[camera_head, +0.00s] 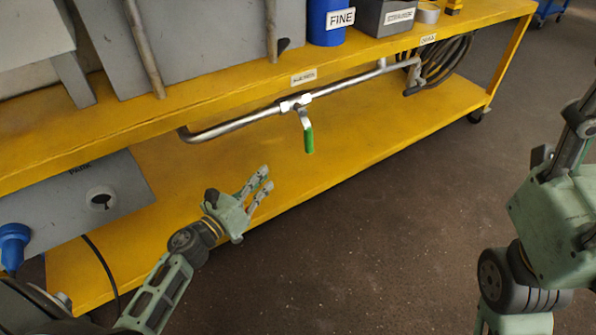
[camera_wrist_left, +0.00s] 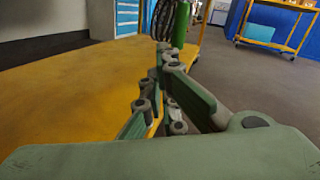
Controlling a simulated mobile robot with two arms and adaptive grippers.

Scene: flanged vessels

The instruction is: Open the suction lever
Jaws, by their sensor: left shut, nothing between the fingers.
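The lever has a green handle (camera_head: 309,140) that hangs down from a valve (camera_head: 296,102) on a metal pipe (camera_head: 235,124) under the yellow upper shelf. My left gripper (camera_head: 267,178) is below and to the left of the handle, over the front of the lower shelf. It is shut and empty, and apart from the lever. In the left wrist view, the green handle (camera_wrist_left: 181,25) stands beyond the fingers (camera_wrist_left: 165,55), near the top of the picture. Its upper end is cut off there.
The yellow lower shelf (camera_head: 365,125) is largely clear around the lever. Coiled hoses (camera_head: 450,60) hang at the back right. My right arm (camera_head: 555,215) shows at the right edge.

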